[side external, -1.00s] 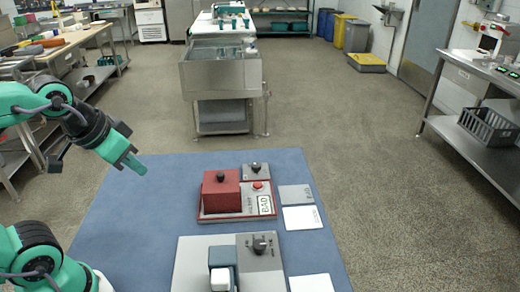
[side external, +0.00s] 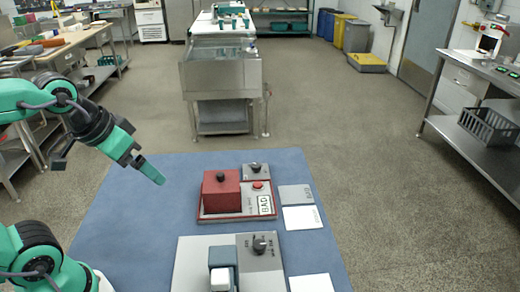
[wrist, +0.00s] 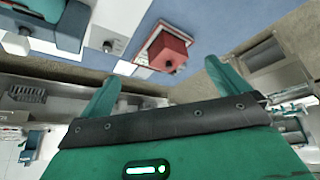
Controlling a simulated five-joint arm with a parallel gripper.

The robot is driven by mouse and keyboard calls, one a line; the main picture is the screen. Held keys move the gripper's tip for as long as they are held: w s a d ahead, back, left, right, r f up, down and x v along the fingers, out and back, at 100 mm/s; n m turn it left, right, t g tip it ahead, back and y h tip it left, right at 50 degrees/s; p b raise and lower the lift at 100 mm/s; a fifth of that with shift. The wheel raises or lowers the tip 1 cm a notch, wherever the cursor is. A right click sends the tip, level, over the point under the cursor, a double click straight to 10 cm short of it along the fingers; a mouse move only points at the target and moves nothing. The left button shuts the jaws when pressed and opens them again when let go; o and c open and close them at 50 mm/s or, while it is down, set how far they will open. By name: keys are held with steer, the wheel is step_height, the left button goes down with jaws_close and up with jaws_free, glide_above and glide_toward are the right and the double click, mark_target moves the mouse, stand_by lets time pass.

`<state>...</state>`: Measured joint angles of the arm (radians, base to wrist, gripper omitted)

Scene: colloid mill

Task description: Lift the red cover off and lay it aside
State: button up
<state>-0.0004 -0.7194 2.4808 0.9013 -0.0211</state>
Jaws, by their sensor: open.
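The red cover (side external: 221,191) is a box with a black knob (side external: 220,176) on top. It sits on the left part of a red-edged base (side external: 240,213) on the blue mat. In the wrist view the red cover (wrist: 170,52) shows between and beyond the two fingers, with its knob towards me. My gripper (side external: 151,170) is to the left of the cover and apart from it. It also shows in the wrist view (wrist: 165,80), its green fingers spread and nothing between them.
A red button (side external: 258,184) and a "BAD" label share the base. A grey box with a black knob (side external: 255,169) stands behind. A second unit with a dial (side external: 260,243) is in front. Flat plates (side external: 301,218) lie at right. The left part of the blue mat (side external: 130,215) is clear.

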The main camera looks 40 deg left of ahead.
steer(key=n+g, duration=0.5)
steer(key=n, duration=0.4)
glide_toward(220, 174)
step_height(220, 174, down, 6)
steer(key=shift+s+r, duration=0.1)
steer(key=shift+r, duration=0.05)
steer(key=shift+w+f, duration=0.2)
steer(key=shift+f, duration=1.45)
steer(key=shift+f, duration=0.1)
steer(key=shift+f, duration=2.5)
